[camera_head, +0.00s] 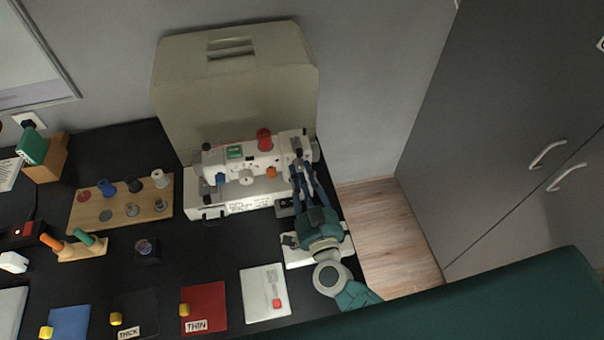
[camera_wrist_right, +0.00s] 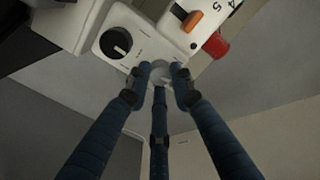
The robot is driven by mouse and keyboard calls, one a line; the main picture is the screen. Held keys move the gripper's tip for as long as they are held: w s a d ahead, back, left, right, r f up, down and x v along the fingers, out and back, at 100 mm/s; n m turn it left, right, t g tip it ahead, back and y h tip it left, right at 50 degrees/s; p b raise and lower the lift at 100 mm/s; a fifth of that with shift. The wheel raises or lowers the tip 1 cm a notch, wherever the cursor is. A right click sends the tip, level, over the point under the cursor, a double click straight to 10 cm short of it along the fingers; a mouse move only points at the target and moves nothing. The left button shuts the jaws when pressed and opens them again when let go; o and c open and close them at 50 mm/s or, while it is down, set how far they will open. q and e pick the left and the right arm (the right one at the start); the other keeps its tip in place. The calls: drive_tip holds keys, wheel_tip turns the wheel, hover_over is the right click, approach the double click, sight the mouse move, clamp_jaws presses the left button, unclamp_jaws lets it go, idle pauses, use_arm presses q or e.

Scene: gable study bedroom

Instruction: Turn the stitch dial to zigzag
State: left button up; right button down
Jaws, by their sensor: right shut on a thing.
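A white sewing machine (camera_head: 240,165) stands against the back of the black table. My right gripper (camera_head: 297,160) is at the machine's right end, reaching it from the front. In the right wrist view my right gripper (camera_wrist_right: 160,78) is shut on a pale round knob (camera_wrist_right: 160,70) at the edge of a white panel (camera_wrist_right: 143,45). The fingers hide much of the knob, and I cannot read any stitch mark on it. A black round dial (camera_wrist_right: 116,42) with a white mark sits beside it on the same panel, apart from the fingers. My left gripper is not in view.
An orange lever (camera_head: 271,172) and a red spool (camera_head: 264,138) are close to the left of my right gripper. A beige machine cover (camera_head: 235,85) stands behind. A wooden spool board (camera_head: 120,207) and fabric squares lie left. Right of the table is open floor (camera_head: 385,225).

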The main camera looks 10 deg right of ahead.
drive_tip(key=m, duration=0.3)
drive_tip(key=shift+m+b, duration=0.3)
drive_tip(key=shift+m, duration=0.1)
drive_tip(key=shift+m+b, duration=0.45)
drive_tip(key=shift+m, duration=1.55)
drive_tip(key=c, duration=1.5)
unclamp_jaws()
drive_tip(key=shift+d, duration=0.1)
drive_tip(key=shift+s, duration=0.1)
